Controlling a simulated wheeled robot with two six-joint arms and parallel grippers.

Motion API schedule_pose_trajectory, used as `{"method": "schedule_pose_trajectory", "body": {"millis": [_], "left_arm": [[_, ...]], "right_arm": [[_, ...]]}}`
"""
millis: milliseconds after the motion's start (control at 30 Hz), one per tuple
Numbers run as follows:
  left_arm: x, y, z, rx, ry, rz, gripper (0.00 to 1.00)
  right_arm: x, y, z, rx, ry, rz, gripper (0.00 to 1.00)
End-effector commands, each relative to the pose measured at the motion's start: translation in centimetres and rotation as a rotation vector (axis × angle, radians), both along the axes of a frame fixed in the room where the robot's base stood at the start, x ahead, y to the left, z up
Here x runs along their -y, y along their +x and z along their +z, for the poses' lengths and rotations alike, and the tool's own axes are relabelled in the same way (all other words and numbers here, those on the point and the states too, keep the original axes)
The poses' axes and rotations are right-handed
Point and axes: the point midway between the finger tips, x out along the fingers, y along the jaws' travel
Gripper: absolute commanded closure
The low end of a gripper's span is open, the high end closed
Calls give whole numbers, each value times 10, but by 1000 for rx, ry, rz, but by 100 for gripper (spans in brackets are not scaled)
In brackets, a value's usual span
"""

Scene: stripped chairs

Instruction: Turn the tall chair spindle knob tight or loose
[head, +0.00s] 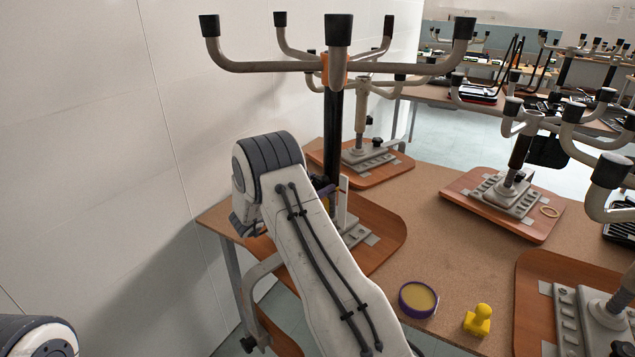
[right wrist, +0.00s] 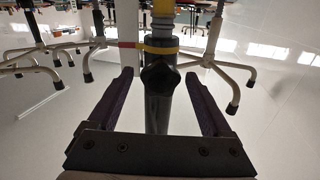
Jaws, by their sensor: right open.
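The tall stripped chair stands upside down on its wooden seat (head: 380,235), with a black spindle (head: 333,130) and an orange collar (head: 335,68) under grey, black-capped legs (head: 270,66). In the head view my right gripper (head: 326,188) is low at the spindle, largely hidden behind my own arm, which also hides the knob. In the right wrist view the dark knob (right wrist: 158,77) sits on the spindle, below a yellow band (right wrist: 157,49). My right gripper (right wrist: 158,88) is open, with one purple finger on each side of the spindle and gaps between. My left gripper is not in view.
A plain wall (head: 90,130) rises close on the left. Other upturned chair bases stand behind and at the right on the brown table (head: 440,225). A purple-rimmed round dish (head: 417,299) and a yellow knobbed object (head: 478,320) sit near the front edge.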

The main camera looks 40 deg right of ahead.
Motion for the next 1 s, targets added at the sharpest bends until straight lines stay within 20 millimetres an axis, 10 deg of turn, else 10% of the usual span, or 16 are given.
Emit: {"method": "schedule_pose_trajectory", "body": {"millis": [333, 567, 1000], "left_arm": [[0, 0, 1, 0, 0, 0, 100], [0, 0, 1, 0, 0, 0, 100], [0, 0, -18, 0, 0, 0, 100]], "right_arm": [[4, 1, 0, 0, 1, 2, 20], [4, 1, 0, 0, 0, 2, 100], [3, 1, -3, 119, 15, 2, 100]]}}
